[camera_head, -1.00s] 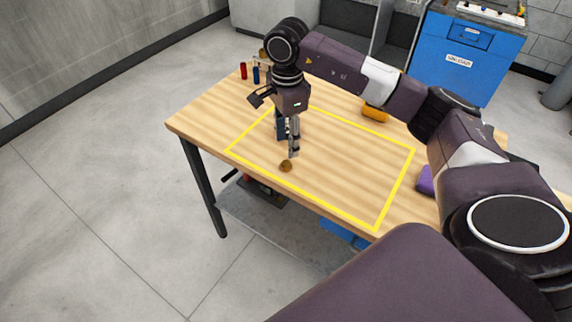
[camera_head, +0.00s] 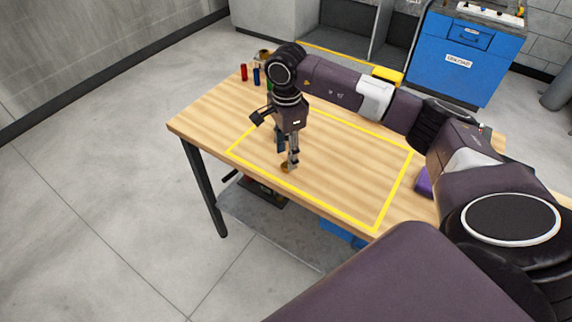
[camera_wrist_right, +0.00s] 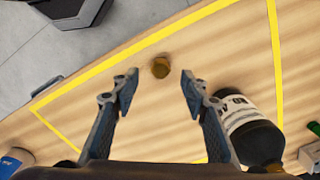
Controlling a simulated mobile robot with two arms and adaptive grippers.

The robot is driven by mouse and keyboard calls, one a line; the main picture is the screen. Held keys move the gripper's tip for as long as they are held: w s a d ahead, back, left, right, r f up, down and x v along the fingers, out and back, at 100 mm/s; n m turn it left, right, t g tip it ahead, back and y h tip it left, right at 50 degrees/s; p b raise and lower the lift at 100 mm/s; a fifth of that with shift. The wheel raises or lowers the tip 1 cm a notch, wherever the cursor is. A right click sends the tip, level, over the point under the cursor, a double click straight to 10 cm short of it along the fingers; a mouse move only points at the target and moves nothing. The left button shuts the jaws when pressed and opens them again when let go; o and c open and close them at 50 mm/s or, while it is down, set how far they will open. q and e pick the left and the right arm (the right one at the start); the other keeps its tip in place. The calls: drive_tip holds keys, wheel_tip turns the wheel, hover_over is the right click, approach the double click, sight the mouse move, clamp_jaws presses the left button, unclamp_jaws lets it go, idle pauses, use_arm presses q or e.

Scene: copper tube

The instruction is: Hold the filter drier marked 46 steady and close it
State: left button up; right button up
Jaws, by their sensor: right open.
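The filter drier (camera_wrist_right: 250,125), a dark cylinder with a white label, shows beside one finger of my right gripper in the right wrist view; the number is hard to read. It is mostly hidden by the gripper in the head view. A small brass cap (camera_wrist_right: 160,67) stands apart from it on the table, and also shows in the head view (camera_head: 284,168). My right gripper (camera_wrist_right: 154,83) is open and empty, its fingertips on either side of the cap with gaps. In the head view, the gripper (camera_head: 290,164) points down at the cap. My left gripper is out of view.
A yellow outline (camera_head: 330,208) marks the wooden table (camera_head: 200,118). A red bottle (camera_head: 244,73) and a blue bottle (camera_head: 256,75) stand at the far left corner. A purple object (camera_head: 423,182) lies at the right. The outlined area right of the gripper is clear.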

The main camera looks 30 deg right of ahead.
sight(286, 164)
wheel_tip(286, 164, down, 3)
drive_tip(key=shift+r+p, duration=0.2)
drive_tip(key=shift+p, duration=0.2)
drive_tip(key=shift+f, duration=0.6)
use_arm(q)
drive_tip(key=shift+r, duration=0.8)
use_arm(e)
drive_tip(key=shift+c, duration=0.5)
drive_tip(key=c, duration=0.9)
drive_tip(key=shift+r, duration=0.1)
